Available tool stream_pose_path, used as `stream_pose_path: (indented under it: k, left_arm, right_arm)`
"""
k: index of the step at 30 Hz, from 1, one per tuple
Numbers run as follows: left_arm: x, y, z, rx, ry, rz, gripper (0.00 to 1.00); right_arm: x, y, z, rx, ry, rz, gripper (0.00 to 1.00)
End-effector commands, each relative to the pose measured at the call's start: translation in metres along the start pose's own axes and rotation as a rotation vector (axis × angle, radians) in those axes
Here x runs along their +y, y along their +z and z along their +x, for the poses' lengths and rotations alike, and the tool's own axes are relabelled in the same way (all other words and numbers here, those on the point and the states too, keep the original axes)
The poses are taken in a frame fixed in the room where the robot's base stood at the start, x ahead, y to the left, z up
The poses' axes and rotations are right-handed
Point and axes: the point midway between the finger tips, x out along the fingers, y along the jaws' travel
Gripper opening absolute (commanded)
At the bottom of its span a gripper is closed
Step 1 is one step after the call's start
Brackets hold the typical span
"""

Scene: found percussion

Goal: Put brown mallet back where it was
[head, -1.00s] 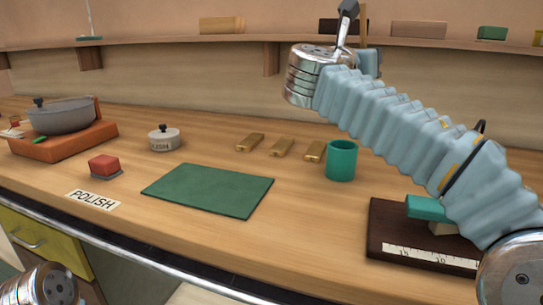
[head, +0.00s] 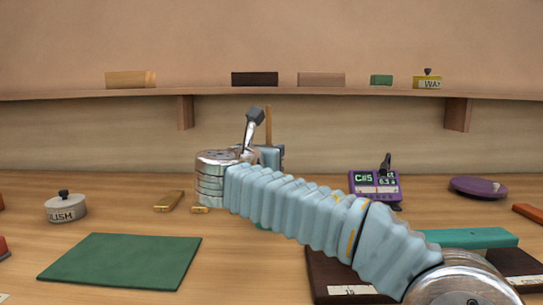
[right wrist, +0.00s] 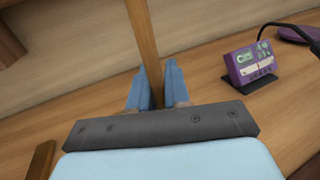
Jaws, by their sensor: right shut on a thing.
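The brown mallet shows as a plain wooden stick (right wrist: 145,40) in the right wrist view. It stands between the blue fingers of my right gripper (right wrist: 156,88), which is shut on it. In the head view a short length of the stick (head: 268,124) rises nearly upright above my right gripper (head: 270,156). The gripper is over the back of the bench, in front of the wall. The mallet's head is not seen; the stick leaves the top of the wrist view and its lower part is hidden. My left gripper is out of view.
A purple meter (head: 375,187) stands right of my gripper, with a purple disc (head: 478,187) beyond. A dark board (head: 335,275) with a teal block (head: 470,238) is front right. A green mat (head: 120,260), a polish tin (head: 66,208) and brass bars (head: 168,201) lie left. A shelf (head: 330,92) runs above.

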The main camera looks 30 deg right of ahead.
Motion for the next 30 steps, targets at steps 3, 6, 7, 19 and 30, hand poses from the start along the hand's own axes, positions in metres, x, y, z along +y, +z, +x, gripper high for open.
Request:
stream_pose_path:
  k: [3, 6, 7, 19, 30]
  left_arm:
    - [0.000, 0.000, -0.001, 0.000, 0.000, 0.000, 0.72]
    - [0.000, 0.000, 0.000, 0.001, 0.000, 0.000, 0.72]
    - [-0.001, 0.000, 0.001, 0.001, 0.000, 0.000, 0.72]
    - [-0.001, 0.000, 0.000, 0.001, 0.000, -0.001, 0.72]
    - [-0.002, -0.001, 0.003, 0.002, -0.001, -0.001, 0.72]
  right_arm:
    - [0.000, 0.001, 0.000, 0.000, 0.000, 0.001, 0.00]
    - [0.000, -0.001, 0.000, 0.000, 0.000, 0.000, 0.00]
    - [0.000, -0.002, 0.000, 0.000, 0.000, 0.000, 0.00]
    - [0.000, -0.002, 0.000, 0.000, 0.001, 0.000, 0.42]
    - [0.001, 0.001, -0.046, -0.001, 0.006, 0.001, 0.42]
